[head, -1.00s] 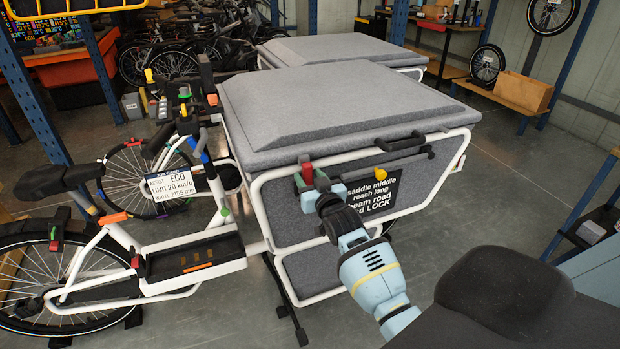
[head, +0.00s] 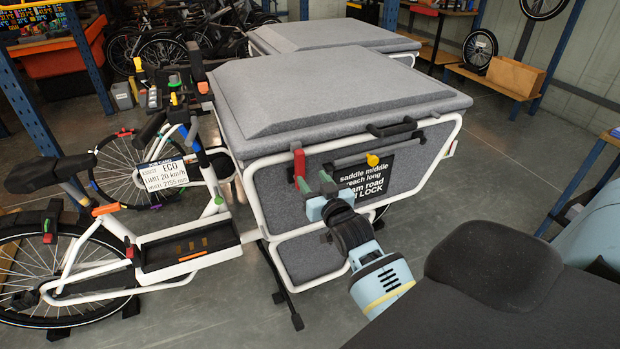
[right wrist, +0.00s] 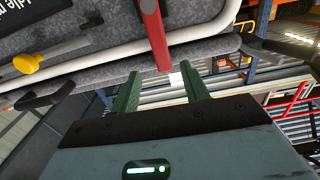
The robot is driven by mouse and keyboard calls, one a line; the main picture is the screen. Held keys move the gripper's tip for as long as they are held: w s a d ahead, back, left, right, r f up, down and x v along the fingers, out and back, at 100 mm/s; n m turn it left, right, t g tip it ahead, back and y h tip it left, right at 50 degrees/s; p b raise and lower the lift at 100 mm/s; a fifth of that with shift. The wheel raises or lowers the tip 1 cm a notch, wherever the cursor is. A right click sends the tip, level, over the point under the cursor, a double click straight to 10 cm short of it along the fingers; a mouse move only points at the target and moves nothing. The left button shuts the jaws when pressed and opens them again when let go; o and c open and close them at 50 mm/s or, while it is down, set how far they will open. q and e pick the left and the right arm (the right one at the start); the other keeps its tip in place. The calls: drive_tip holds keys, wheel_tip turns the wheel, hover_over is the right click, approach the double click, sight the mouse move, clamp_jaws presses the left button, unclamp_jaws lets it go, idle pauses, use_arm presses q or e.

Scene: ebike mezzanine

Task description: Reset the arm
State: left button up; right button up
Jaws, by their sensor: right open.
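My right gripper (head: 315,184) is open, with two green fingers, just below and in front of a red lever (head: 299,163) on the white frame of the grey cargo box (head: 340,165). In the right wrist view, the red lever (right wrist: 154,35) hangs down toward the gap between the open fingers (right wrist: 160,85). Nothing is held between them. My right arm reaches in from the lower right. My left gripper is not in view.
A yellow knob (head: 373,160) and a black label (head: 362,180) are on the box front, right of the gripper. The white cargo bike (head: 190,245) stands at left. A blue-framed rack (head: 580,185) is at right. Grey floor (head: 480,190) between is open.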

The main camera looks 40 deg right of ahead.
drive_tip(key=s+a+f+n+g+y+p, duration=0.1)
drive_tip(key=s+a+f+n+g+y, duration=0.1)
drive_tip(key=s+a+f, duration=0.55)
drive_tip(key=s+a+f+n+g+y, duration=0.2)
drive_tip(key=s+a+f, duration=0.2)
drive_tip(key=s+f, duration=0.65)
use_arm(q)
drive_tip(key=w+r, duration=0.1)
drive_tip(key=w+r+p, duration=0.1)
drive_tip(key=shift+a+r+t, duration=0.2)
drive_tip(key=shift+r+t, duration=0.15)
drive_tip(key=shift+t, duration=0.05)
use_arm(e)
drive_tip(key=s+a+f+g, duration=0.1)
drive_tip(key=s+a+f, duration=0.1)
drive_tip(key=s, duration=0.5)
drive_tip(key=s+a+f+g+y, duration=0.1)
drive_tip(key=s+a+g, duration=0.1)
drive_tip(key=s, duration=0.4)
drive_tip(key=s+a+f+n+g+y, duration=0.1)
drive_tip(key=s+a+f, duration=0.1)
drive_tip(key=s+a, duration=0.2)
drive_tip(key=s, duration=0.3)
drive_tip(key=shift+s+a+f+g, duration=0.25)
drive_tip(key=shift+s+f+g, duration=0.05)
